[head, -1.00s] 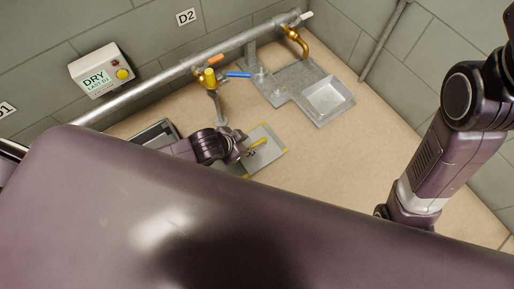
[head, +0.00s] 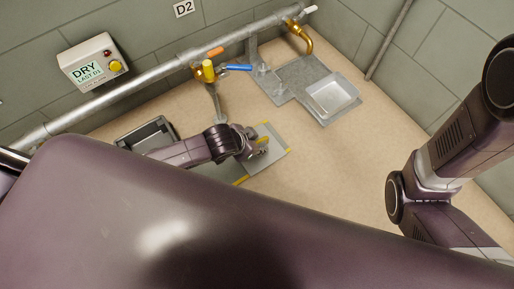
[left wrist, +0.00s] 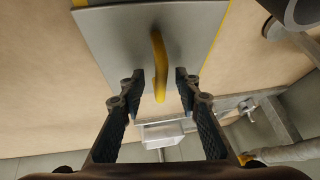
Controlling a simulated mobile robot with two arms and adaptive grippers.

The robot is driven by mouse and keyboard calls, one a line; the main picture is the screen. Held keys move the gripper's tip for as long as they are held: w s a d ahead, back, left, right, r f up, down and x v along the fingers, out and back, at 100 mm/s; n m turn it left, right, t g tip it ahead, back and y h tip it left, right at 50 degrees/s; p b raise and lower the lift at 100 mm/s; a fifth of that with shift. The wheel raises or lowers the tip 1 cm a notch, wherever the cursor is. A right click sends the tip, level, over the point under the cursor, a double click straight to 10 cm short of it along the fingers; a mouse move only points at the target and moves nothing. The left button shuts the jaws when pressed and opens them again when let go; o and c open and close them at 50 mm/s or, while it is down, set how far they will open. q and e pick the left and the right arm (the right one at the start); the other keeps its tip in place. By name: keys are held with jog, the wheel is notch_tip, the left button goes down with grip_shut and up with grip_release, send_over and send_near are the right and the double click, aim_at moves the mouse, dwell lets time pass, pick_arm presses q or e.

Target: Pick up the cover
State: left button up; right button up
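The cover is a flat grey plate (head: 273,158) with yellow edge markings, low at the floor in the middle of the head view. It also fills the top of the left wrist view (left wrist: 112,35). Its raised yellow handle (left wrist: 158,62) stands out from the plate. My left gripper (head: 259,147) is over the cover in the head view and hides much of the handle. In the left wrist view its fingers (left wrist: 158,82) are open, one on each side of the handle, with gaps on both sides. My right arm shows at the right of the head view, but its gripper does not.
A dark open-topped box (head: 146,131) lies left of the cover. A metal basin (head: 332,97) stands at the back right. Floor right of the cover is clear.

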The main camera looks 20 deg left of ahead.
pick_arm(q)
grip_shut()
jog(key=shift+r, duration=0.15)
dwell(0.4)
